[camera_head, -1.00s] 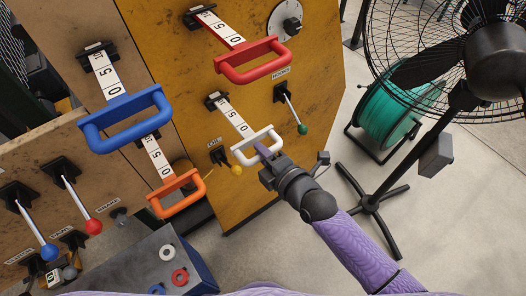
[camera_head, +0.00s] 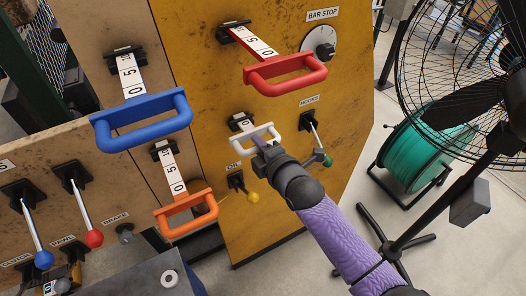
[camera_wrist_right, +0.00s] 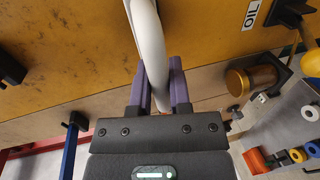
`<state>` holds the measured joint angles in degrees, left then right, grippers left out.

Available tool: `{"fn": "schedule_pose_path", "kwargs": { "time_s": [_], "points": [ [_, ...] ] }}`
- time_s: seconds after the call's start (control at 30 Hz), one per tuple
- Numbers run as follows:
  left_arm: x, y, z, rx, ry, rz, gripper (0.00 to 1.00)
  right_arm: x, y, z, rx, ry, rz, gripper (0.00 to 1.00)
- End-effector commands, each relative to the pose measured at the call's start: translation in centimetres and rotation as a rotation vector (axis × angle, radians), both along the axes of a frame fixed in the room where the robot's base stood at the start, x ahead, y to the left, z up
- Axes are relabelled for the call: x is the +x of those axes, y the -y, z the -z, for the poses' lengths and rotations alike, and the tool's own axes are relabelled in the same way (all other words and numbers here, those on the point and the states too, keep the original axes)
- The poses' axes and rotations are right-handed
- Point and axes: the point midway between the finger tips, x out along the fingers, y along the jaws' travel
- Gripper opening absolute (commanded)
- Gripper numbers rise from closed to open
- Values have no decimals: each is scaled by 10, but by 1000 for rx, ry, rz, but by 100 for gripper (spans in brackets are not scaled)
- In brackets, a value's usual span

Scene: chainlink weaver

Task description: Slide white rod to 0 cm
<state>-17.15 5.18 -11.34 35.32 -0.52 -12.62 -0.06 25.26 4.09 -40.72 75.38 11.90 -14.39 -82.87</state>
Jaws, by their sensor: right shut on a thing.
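The white rod's handle (camera_head: 244,140) sticks out of the yellow panel (camera_head: 205,100). Only a short stretch of its numbered strip (camera_head: 245,125) shows between the panel's black slot and the handle. My right gripper (camera_head: 261,143) is shut on the right part of this handle. In the right wrist view, the purple fingers (camera_wrist_right: 158,88) stand on either side of the white bar (camera_wrist_right: 148,45). My left gripper is not in view.
The red handle (camera_head: 285,75) is above, the blue handle (camera_head: 140,121) and orange handle (camera_head: 187,214) to the left. The green-tipped lever (camera_head: 318,145) stands close right of my gripper, the yellow OIL knob (camera_head: 253,196) below. A fan (camera_head: 500,100) stands at right.

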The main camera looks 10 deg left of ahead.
Motion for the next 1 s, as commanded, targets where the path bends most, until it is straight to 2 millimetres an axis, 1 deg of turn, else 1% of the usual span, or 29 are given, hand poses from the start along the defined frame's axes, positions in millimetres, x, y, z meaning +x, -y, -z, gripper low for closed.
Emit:
{"fn": "schedule_pose_path", "kwargs": {
  "time_s": [0.03, 0.07, 0.1, 0.17, 0.2, 0.23, 0.47, 0.57, 0.67, 0.8, 0.9, 1.0],
  "points": [
    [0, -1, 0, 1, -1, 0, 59, 1, 0, -2, 2, 5, 0, 0],
    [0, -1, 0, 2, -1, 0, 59, 1, 0, -2, 3, 5, 0, 25],
    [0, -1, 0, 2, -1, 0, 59, 1, 0, -2, 3, 5, 0, 34],
    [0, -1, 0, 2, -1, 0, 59, 1, 0, -2, 3, 5, 0, 46],
    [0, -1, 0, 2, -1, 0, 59, 1, 0, -2, 2, 5, 0, 55],
    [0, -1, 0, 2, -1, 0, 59, 1, 0, -2, 2, 5, 0, 58],
    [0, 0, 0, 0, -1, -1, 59, 0, 0, -1, 2, 4, 0, 58],
    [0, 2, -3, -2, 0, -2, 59, -5, 4, -3, 2, 2, 0, 58],
    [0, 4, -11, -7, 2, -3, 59, -18, 14, -8, 0, 4, 1, 58],
    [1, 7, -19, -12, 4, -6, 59, -45, 34, -15, 0, 4, 0, 58],
    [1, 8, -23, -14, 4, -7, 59, -63, 46, -19, 0, 3, -1, 58],
    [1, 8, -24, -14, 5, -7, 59, -74, 54, -21, 1, 3, 0, 58]
  ]
}}
